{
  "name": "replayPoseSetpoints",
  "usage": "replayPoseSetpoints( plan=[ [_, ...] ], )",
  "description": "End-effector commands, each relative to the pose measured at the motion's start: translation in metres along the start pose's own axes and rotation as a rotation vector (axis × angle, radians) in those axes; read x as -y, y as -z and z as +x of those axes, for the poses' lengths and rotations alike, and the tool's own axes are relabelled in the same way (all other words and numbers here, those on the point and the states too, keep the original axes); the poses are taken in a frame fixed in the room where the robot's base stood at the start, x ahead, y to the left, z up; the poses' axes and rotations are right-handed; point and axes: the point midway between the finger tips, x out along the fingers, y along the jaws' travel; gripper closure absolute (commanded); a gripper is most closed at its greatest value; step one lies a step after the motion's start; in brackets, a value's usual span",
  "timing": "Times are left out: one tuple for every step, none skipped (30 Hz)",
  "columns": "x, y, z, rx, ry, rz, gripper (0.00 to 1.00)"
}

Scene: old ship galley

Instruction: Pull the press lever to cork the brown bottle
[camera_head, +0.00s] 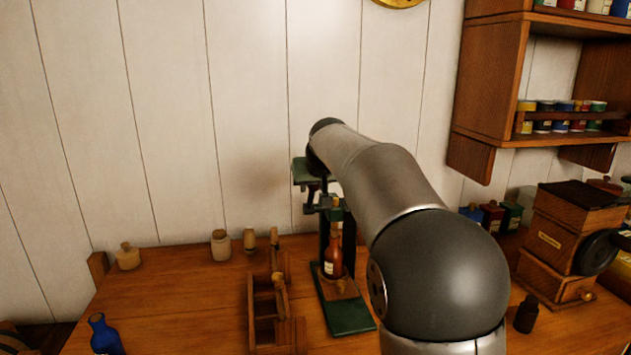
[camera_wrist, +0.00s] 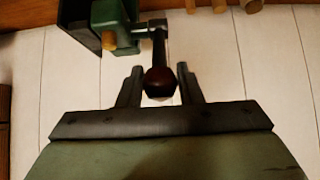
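The brown bottle (camera_head: 333,262) stands upright on the base of the green press (camera_head: 350,316), under the press head. It has a pale label. My gripper (camera_head: 311,195) is at the upper left of the press, partly hidden by my arm in the head view. In the wrist view, my gripper (camera_wrist: 159,88) has its two dark fingers apart. The dark red round knob of the press lever (camera_wrist: 160,82) shows between the fingers, with a gap on each side. I cannot tell how deep the knob sits between them. Whether a cork is at the bottle mouth is unclear.
A divided wooden box (camera_head: 254,318) stands left of the press. A jar (camera_head: 221,245) and other small items stand along the wall. A blue bottle (camera_head: 104,336) is at the front left. A wooden grinder (camera_head: 560,240) and a small dark bottle (camera_head: 526,313) are at the right.

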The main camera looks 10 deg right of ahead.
Motion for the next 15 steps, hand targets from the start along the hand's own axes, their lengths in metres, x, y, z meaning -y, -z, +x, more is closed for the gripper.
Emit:
replayPoseSetpoints(
  plan=[
    [0.000,0.000,0.000,0.000,0.000,0.000,0.88],
    [0.000,0.000,0.000,0.000,0.000,0.000,0.88],
    [0.000,-0.001,0.000,0.000,0.000,0.000,0.88],
    [0.000,-0.001,0.000,0.000,0.000,0.000,0.88],
    [0.000,-0.002,0.000,0.000,0.000,0.000,0.88],
    [0.000,-0.004,0.001,0.000,0.000,0.000,0.88],
    [0.000,-0.006,0.001,0.001,0.000,0.000,0.88],
    [0.000,-0.008,0.001,0.001,0.000,0.000,0.87],
    [0.000,-0.010,0.001,0.001,0.000,0.000,0.87],
    [0.000,-0.013,0.001,0.001,0.000,0.000,0.87],
    [0.000,-0.015,0.001,0.001,0.000,0.000,0.88],
    [0.000,-0.018,0.001,0.002,0.000,0.000,0.87],
    [0.000,-0.020,0.001,0.002,0.000,0.000,0.88],
    [0.000,-0.022,0.001,0.002,0.000,0.000,0.88],
    [0.000,-0.025,0.001,0.002,0.000,0.000,0.87]
  ],
)
